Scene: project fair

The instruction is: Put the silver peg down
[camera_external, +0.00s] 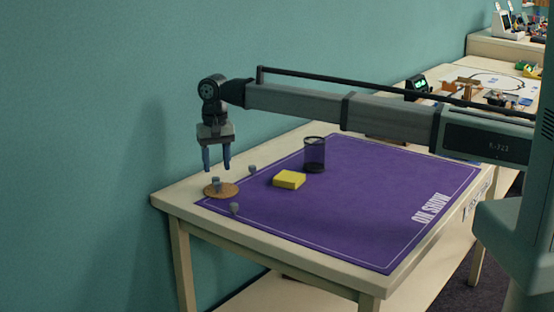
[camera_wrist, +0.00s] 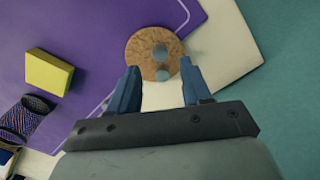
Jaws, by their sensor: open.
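I cannot tell by colour which is the silver one. My gripper (camera_external: 216,168) is open and empty, pointing down just above the cork disc. In the wrist view the cork disc (camera_wrist: 136,50) lies just beyond my open fingers (camera_wrist: 158,88), with two grey round shapes on it (camera_wrist: 160,52).
A yellow block (camera_external: 289,179) and a dark mesh cup (camera_external: 314,154) stand on the purple mat (camera_external: 360,200), right of my gripper. The front and right of the mat are clear. The cream table's (camera_external: 172,200) left edge is close to the cork disc.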

